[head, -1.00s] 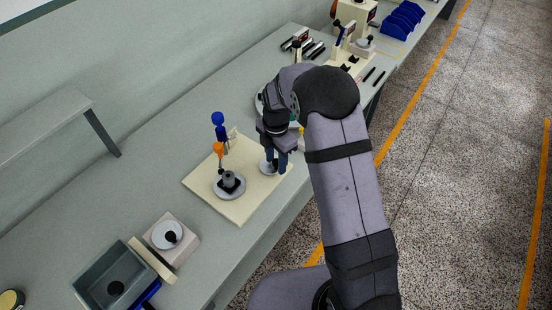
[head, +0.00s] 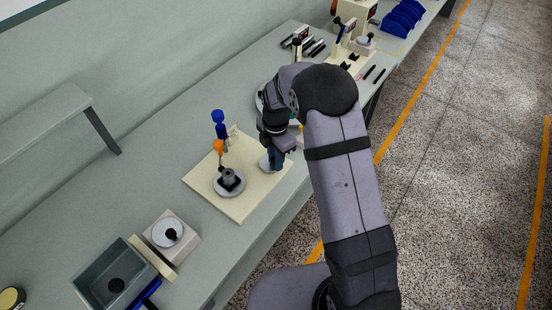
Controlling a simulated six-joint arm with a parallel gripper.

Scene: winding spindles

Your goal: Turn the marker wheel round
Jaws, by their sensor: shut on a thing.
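A cream board (head: 240,210) lies on the bench with two pale round wheels on it. The front wheel (head: 232,191) carries a dark square block with a grey cylinder on top. The other wheel (head: 264,164), towards the back right of the board, is partly hidden under my gripper (head: 275,166). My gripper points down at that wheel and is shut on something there. The gripped part is hidden by the fingers, and I cannot tell which wheel is the marker wheel.
A blue-topped post (head: 219,126) and an orange-topped post (head: 219,147) stand at the board's back left. A grey tray (head: 90,283) and a box with a white dial (head: 184,243) sit at front left. Bench left of the board is clear.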

